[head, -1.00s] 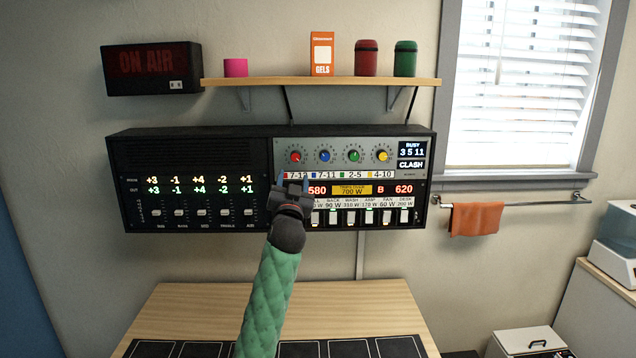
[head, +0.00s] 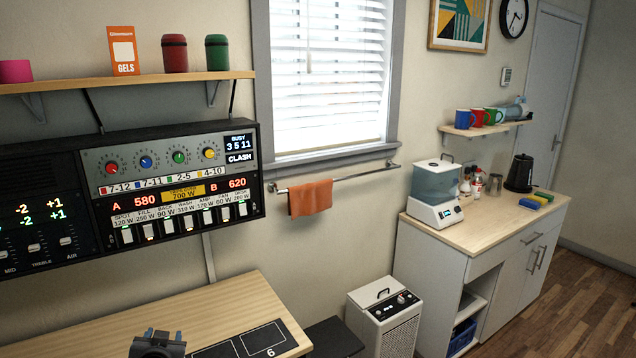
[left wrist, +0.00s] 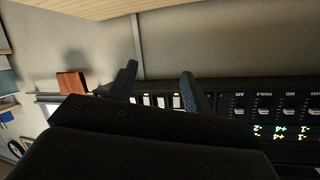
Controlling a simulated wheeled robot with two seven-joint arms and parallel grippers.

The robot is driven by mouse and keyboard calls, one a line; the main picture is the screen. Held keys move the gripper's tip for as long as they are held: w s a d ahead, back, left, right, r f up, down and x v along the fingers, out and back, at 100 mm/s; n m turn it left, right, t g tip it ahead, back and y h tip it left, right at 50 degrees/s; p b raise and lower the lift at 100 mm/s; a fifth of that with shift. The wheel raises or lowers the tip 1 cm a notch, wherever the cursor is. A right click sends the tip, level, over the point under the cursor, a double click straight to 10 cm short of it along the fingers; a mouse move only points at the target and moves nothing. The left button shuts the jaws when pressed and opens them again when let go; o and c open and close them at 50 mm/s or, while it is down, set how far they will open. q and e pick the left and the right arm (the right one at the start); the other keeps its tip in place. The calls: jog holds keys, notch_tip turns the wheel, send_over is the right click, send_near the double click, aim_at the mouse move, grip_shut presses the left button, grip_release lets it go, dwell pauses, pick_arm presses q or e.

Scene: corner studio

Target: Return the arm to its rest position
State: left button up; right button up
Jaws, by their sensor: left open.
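My left gripper (head: 158,340) shows only as a dark tip at the bottom edge of the head view, low over the wooden desk (head: 235,287); the rest of the arm is out of frame. In the left wrist view, the left gripper (left wrist: 158,82) has its two dark fingers apart with nothing between them. That view is upside down. The black wall console (head: 240,196) with its row of white switches shows beyond the fingers, and I cannot tell the exact gap. My right gripper is not in view.
A wooden shelf (head: 140,83) holds an orange box and several containers. A towel (head: 310,197) hangs on a rail under the window. A white box unit (head: 392,322) stands right of the desk. A counter (head: 490,226) with a water machine (head: 436,192) is further right.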

pick_arm(q)
jog(key=s+d+f+m+g+h, duration=0.1)
jog(key=s+d+f+g+h, duration=0.15)
jog(key=s+d+f, duration=0.6)
jog(key=s+d+f+g+h, duration=0.15)
jog(key=s+f+g, duration=0.25)
jog(key=s, duration=0.9)
jog(key=s+d+f+m+g+h, duration=0.1)
jog(key=s+d+f+g, duration=0.35)
jog(key=s, duration=0.65)
notch_tip(320, 180, down, 28)
jog(key=d+r, duration=0.1)
jog(key=d, duration=0.2)
jog(key=s+f, duration=0.2)
jog(key=f, duration=0.7)
jog(key=s+f, duration=0.3)
jog(key=f, duration=0.7)
jog(key=shift+s+d+g, duration=0.25)
jog(key=shift+s+g, duration=0.05)
jog(key=shift+s, duration=0.05)
